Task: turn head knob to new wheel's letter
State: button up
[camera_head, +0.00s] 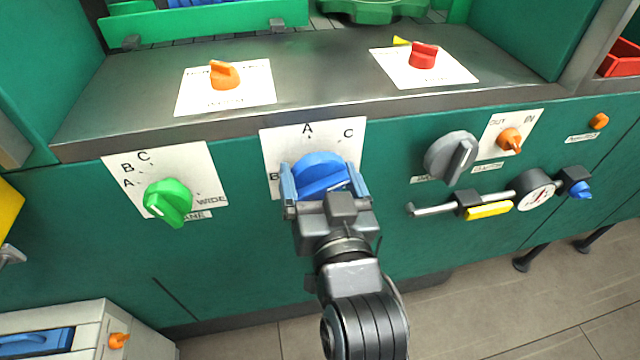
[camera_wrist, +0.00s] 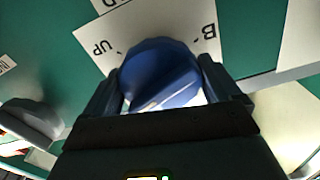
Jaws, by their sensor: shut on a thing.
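The blue head knob (camera_head: 320,172) sits on a white plate (camera_head: 354,130) on the green front panel. My gripper (camera_head: 324,186) is shut on the knob, one finger on each side. A green wheel (camera_head: 372,10) shows at the top edge; no letter is readable on it.
A green knob (camera_head: 168,202) with A, B, C and WIDE is at the left. A grey knob (camera_head: 451,157), an orange knob (camera_head: 510,140), a lever with a yellow grip (camera_head: 489,210) and a gauge (camera_head: 537,194) are at the right. Orange (camera_head: 225,75) and red (camera_head: 423,55) knobs stand on the ledge.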

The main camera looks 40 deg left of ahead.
aim_at(323, 193)
jog(key=shift+f+n+b, duration=0.25)
jog(key=shift+n+b, duration=0.6)
jog(key=shift+n, duration=0.95)
jog(key=o, duration=0.8)
jog(key=shift+r, duration=0.1)
jog(key=shift+c, duration=0.2)
jog(key=shift+d, duration=0.1)
jog(key=v, duration=0.7)
jog(key=shift+s+d+b, duration=0.2)
jog(key=shift+s+b, duration=0.1)
jog(key=shift+b, duration=0.1)
